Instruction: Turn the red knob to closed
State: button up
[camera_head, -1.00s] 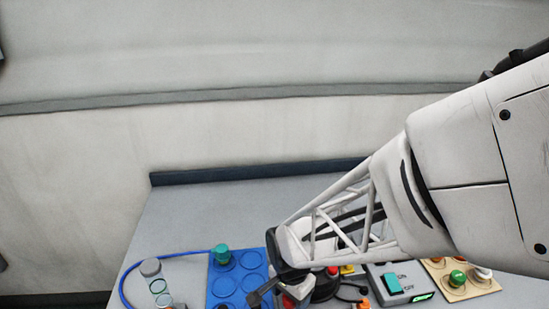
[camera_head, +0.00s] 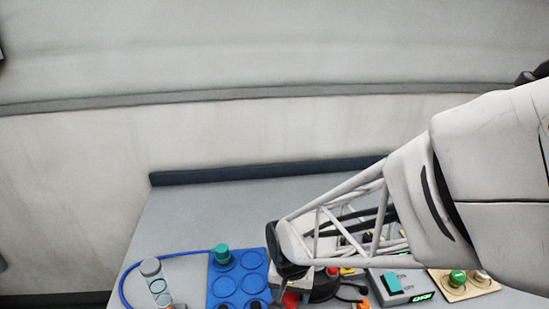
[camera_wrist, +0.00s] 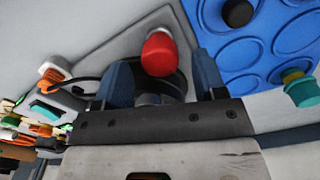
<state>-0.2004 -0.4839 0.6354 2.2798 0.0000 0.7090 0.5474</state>
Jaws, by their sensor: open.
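The red knob (camera_wrist: 158,54) sits on a grey housing in the wrist view, with a dark round part beneath it. My gripper (camera_wrist: 161,64) is open, its two blue-grey fingers on either side of the knob. Gaps seem to show between the fingers and the knob, and I cannot tell whether either finger touches it. In the head view, the red knob (camera_head: 291,298) is partly hidden below my gripper (camera_head: 287,272) near the bottom edge. The knob's markings and its setting cannot be read.
A blue tray (camera_head: 209,292) with round recesses and a teal-capped piece (camera_head: 221,255) stands left of the knob. A grey-capped clear tube (camera_head: 150,268) and blue hose are farther left. A teal switch (camera_head: 393,284) and green knob (camera_head: 457,277) stand right. The table behind is clear.

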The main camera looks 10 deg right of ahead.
aim_at(294, 297)
jog(key=r, duration=0.5)
jog(key=d+r, duration=0.1)
jog(key=r, duration=0.2)
jog(key=shift+s, duration=0.25)
jog(key=s+d+r+n+t, duration=0.1)
jog(key=s+d+r+n, duration=0.1)
jog(key=r, duration=0.4)
jog(key=s+d+r+n+t, duration=0.1)
jog(key=s+d+r, duration=0.4)
jog(key=r, duration=0.1)
jog(key=shift+s+r+n+t, duration=0.3)
jog(key=shift+s+r+n, duration=0.1)
